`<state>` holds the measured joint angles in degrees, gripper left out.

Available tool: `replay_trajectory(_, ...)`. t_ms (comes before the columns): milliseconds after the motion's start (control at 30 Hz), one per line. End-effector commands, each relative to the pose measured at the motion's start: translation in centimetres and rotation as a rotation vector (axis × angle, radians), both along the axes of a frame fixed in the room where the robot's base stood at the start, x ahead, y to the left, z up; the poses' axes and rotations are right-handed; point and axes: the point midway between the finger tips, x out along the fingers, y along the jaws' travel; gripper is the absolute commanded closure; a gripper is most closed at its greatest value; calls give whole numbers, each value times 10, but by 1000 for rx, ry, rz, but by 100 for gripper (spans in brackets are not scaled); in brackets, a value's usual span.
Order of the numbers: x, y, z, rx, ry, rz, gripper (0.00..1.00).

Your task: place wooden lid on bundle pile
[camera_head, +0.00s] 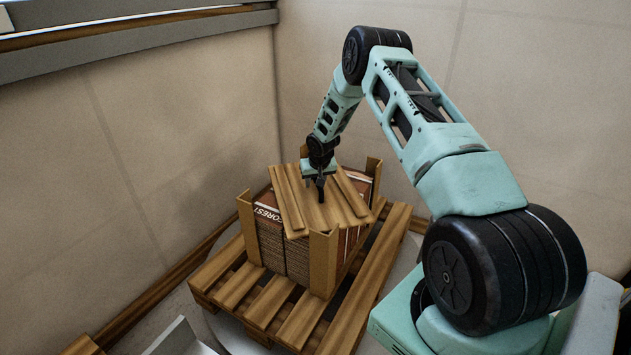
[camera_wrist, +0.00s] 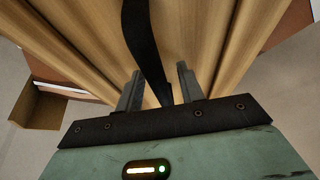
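The wooden lid (camera_head: 327,207), made of light planks with raised battens, is over the top of the bundle pile (camera_head: 284,244). It is turned at an angle to the pile's cardboard corner posts. I cannot tell whether it rests on the pile or hangs just above it. My gripper (camera_head: 320,190) points down at the lid's middle. In the wrist view, the lid's planks (camera_wrist: 208,35) fill the upper part. A black strap (camera_wrist: 148,50) runs over them and passes between my two finger pieces (camera_wrist: 160,85). Whether they pinch the strap is unclear.
The pile stands on a wooden pallet (camera_head: 273,298). Corner posts (camera_head: 323,263) rise around the pile, close to the lid's edges. Beige walls (camera_head: 150,130) close in the back and left, with a wooden strip along the floor. A grey metal piece (camera_head: 182,338) is at the bottom.

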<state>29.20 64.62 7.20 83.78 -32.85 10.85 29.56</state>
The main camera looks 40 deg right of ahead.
Motion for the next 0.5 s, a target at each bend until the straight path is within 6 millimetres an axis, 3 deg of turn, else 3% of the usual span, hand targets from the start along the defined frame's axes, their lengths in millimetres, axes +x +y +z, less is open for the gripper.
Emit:
replay_trajectory(267, 0, 0, 4, 0, 0, 0, 62)
replay_trajectory(500, -11, 5, 36, -1, -3, 0, 62)
